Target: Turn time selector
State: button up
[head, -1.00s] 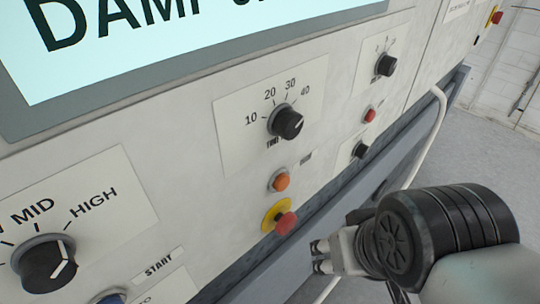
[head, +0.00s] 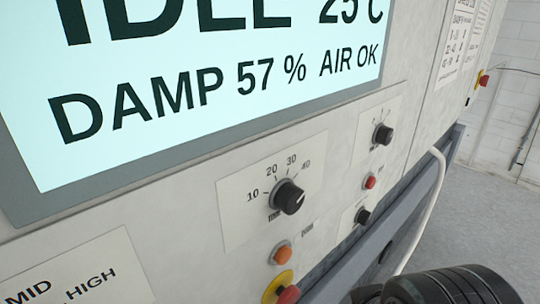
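The time selector is a round black knob (head: 288,196) on a pale square plate (head: 240,222) on the machine's front panel. Its scale reads 10, 20, 30 and 40 around the left and top. A small light mark shows on the knob's right side, but I cannot tell exactly which number it matches. The top edge of my gripper (head: 366,293) shows at the bottom right, below and to the right of the knob and apart from it. Its fingers are cut off by the frame, so their opening is hidden.
Below the selector are an orange button (head: 282,254) and a red button on a yellow ring (head: 287,294). To the right are another black knob (head: 383,134), a red button (head: 370,182) and a black knob (head: 362,215). A display (head: 200,90) fills the upper left.

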aim_at(286, 197)
jog(key=l+z, duration=0.1)
jog(key=l, duration=0.95)
jog(key=i+l+z, duration=0.15)
jog(key=l, duration=0.95)
